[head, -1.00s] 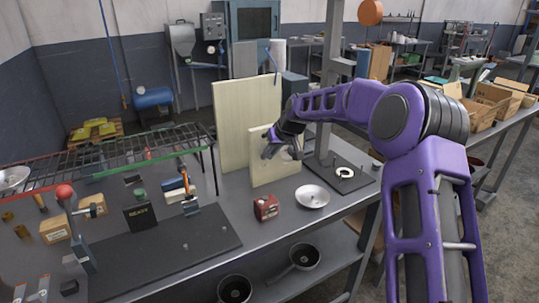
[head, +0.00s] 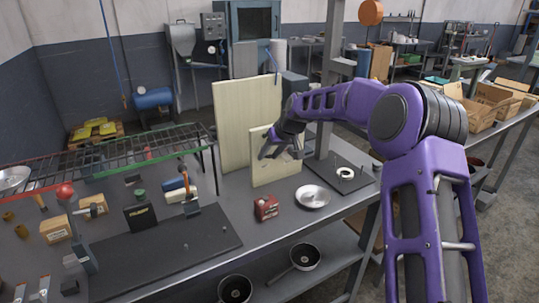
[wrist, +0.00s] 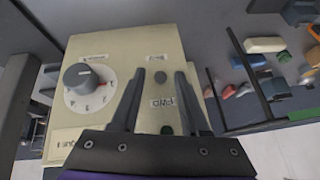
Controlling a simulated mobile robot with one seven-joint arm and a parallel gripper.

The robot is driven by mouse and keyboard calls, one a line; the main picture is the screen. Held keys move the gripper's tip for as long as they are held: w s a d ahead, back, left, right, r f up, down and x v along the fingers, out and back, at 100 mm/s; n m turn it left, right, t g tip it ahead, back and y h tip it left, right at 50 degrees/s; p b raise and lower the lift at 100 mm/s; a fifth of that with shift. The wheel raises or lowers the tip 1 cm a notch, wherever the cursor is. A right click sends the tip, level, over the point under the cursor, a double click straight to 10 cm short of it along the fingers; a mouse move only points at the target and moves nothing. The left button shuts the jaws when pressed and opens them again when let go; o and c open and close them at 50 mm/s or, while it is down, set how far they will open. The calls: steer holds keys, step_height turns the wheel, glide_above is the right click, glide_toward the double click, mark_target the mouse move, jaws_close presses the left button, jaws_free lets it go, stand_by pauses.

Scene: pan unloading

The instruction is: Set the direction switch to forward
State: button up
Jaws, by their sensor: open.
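A cream control panel (head: 272,177) stands upright on the bench, with my gripper (head: 268,150) close in front of it. The wrist view shows the panel face (wrist: 110,60), with a grey dial (wrist: 83,78) on a white disc at the left. A small dark knob or switch (wrist: 160,77) lies between my open fingertips (wrist: 162,75), with small labels above and below it. I cannot tell whether the fingers touch it, which way it is set, or read the labels. Nothing is held.
A taller cream board (head: 232,120) stands behind the panel. A red box (head: 266,207) and a metal dish (head: 313,196) sit in front of it. A wire rack (head: 120,152) is at the left, and a grey post (head: 331,75) rises at the right.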

steer(key=v, duration=1.7)
steer(key=shift+a+r, duration=0.1)
steer(key=shift+r, duration=0.05)
